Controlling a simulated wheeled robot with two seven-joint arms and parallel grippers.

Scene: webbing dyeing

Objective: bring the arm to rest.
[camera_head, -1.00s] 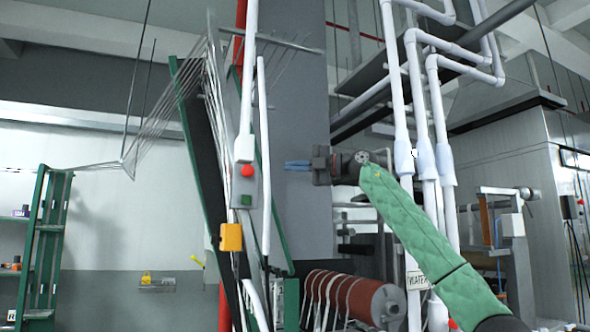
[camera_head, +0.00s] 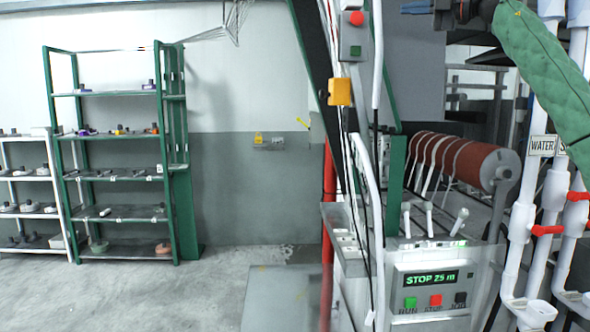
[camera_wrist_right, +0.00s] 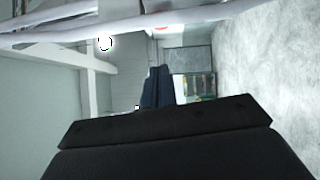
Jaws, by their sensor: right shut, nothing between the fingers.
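My right gripper (camera_head: 416,7) is at the top right of the head view, pointing left, with its green-sleeved arm (camera_head: 545,75) running down to the right edge. Its fingers are shut with nothing between them, and it touches nothing that I can see. My left gripper is not in either view.
A control panel (camera_head: 437,292) reading "STOP 25 m" stands below a red roller (camera_head: 462,166). White pipes (camera_head: 524,215) with red valves stand at the right. A green shelf (camera_head: 112,219) stands far left. The floor (camera_head: 215,285) before it is clear.

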